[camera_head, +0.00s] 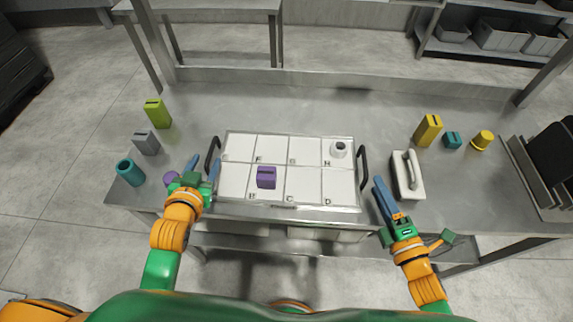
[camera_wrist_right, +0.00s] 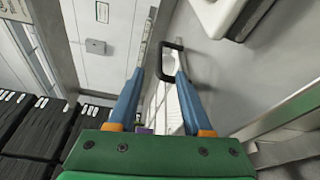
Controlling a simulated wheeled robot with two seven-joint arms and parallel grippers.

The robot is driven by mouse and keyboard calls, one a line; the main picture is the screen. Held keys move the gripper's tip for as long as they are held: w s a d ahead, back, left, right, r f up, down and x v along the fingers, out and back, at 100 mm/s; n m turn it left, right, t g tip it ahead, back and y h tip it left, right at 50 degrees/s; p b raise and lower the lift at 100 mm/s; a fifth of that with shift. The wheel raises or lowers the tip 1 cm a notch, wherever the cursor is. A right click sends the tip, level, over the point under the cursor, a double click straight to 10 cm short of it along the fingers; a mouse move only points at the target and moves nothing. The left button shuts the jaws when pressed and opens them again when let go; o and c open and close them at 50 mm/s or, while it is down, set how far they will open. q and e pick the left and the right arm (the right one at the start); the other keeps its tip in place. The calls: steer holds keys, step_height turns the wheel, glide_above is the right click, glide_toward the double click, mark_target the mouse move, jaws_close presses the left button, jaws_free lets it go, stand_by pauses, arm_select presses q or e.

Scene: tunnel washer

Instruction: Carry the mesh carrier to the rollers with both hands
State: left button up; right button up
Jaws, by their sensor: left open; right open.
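The mesh carrier (camera_head: 288,210) is a shallow white tray with lettered compartments, lying flat on the metal table. It has a black handle on its left (camera_head: 212,155) and right (camera_head: 364,168). A purple block (camera_head: 266,178) sits in a lower-row compartment, and a white ring-like piece (camera_head: 339,149) in H. My left gripper (camera_head: 204,162) is open beside the left handle; contact cannot be told. My right gripper (camera_head: 379,182) is open near the right handle. In the right wrist view, that handle (camera_wrist_right: 171,44) shows between and just beyond its fingertips (camera_wrist_right: 161,70). I cannot identify the rollers.
Left of the carrier stand a lime block (camera_head: 157,114), grey block (camera_head: 146,143), teal cylinder (camera_head: 130,172) and purple piece (camera_head: 170,178). Right are a white handled block (camera_head: 408,175), yellow block (camera_head: 428,130), teal block (camera_head: 452,140) and yellow cylinder (camera_head: 482,141). The table behind the carrier is clear.

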mark_target(210, 157)
arm_select(q)
steer(key=x, duration=0.5)
steer(key=shift+w, duration=0.15)
arm_select(e)
steer(key=x, duration=0.9)
steer(key=shift+s, duration=0.1)
arm_select(q)
jaws_close()
arm_select(e)
jaws_close()
arm_select(q)
steer(key=shift+d, duration=0.15)
